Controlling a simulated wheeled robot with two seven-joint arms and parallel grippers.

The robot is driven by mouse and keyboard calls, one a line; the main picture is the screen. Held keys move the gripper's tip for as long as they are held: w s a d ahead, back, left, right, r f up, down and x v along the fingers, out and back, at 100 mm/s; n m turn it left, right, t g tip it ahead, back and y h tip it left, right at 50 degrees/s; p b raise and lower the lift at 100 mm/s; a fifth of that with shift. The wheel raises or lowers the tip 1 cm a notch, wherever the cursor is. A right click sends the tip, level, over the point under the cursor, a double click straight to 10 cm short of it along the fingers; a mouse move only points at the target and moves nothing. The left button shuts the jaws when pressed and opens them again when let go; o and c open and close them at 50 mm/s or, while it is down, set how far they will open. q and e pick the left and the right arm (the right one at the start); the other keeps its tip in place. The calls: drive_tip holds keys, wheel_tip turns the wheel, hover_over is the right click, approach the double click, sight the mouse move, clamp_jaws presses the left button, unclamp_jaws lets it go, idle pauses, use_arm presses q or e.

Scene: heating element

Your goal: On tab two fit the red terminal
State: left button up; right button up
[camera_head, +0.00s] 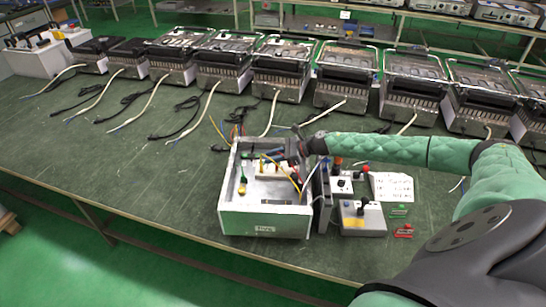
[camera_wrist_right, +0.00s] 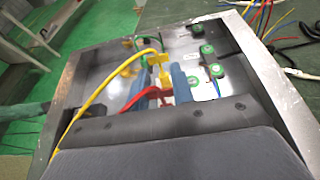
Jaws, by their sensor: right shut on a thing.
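The open metal box (camera_head: 262,222) stands on the bench, with wires and small parts inside. My right gripper (camera_head: 301,150) reaches into its back right part from the right. In the right wrist view its blue fingertips (camera_wrist_right: 161,88) are shut on the red terminal (camera_wrist_right: 150,94), over the box floor. A yellow terminal on a yellow wire (camera_wrist_right: 101,68) is right beside the red one, partly overlapping it. Several round green-faced tabs (camera_wrist_right: 207,49) show on the box floor; which is tab two I cannot tell. Contact between red terminal and a tab is hidden. My left gripper is not in view.
Right of the box are a grey switch unit (camera_head: 362,222), a white label card (camera_head: 391,187) and small red and green parts (camera_head: 403,231). A row of metal heater units (camera_head: 281,70) with cables lines the back.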

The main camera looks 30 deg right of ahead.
drive_tip(key=shift+f+b, duration=0.6)
drive_tip(key=shift+f, duration=0.15)
drive_tip(key=o, duration=1)
drive_tip(key=shift+o, duration=0.2)
drive_tip(key=b+v, duration=0.3)
drive_tip(key=v, duration=0.3)
drive_tip(key=shift+s+d, duration=0.2)
drive_tip(key=shift+d, duration=0.05)
drive_tip(key=shift+s+d+r, duration=0.3)
drive_tip(key=shift+d+r, duration=0.05)
drive_tip(key=shift+d, duration=0.05)
